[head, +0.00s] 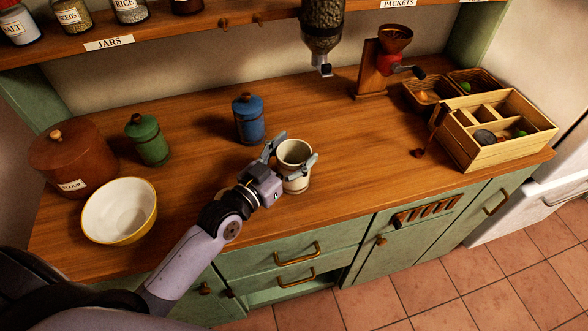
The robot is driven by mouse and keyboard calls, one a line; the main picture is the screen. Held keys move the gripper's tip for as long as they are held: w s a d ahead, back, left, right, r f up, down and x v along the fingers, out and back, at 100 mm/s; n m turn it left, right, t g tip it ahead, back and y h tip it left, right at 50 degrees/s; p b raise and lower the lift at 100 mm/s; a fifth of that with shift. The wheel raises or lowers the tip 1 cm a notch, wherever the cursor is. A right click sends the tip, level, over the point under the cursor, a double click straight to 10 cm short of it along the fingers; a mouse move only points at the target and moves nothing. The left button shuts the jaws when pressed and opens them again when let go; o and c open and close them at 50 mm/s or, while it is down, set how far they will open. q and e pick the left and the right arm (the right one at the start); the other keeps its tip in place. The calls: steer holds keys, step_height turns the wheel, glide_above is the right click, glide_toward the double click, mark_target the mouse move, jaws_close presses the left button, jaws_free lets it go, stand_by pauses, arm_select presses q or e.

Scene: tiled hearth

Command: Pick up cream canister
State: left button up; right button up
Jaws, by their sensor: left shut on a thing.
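The cream canister (296,183) stands upright near the front edge of the wooden counter, in the middle of the head view. It is open at the top, with no lid on it. My left gripper (290,155) reaches in from the left and is shut around the canister's upper part, one finger on its far side and one on its near side. I cannot tell whether the canister's base touches the counter. My right gripper is not in view.
A blue canister (249,120) and a green canister (148,140) stand behind and left. A brown flour crock (70,158) and a white bowl (120,210) are at left. A grinder (375,72) and a divided wooden box (480,150) are at right. The counter right of the canister is clear.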

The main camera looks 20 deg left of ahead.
arm_select(q)
steer(key=c, duration=0.8)
steer(key=shift+o, duration=0.2)
steer(key=shift+r, duration=0.1)
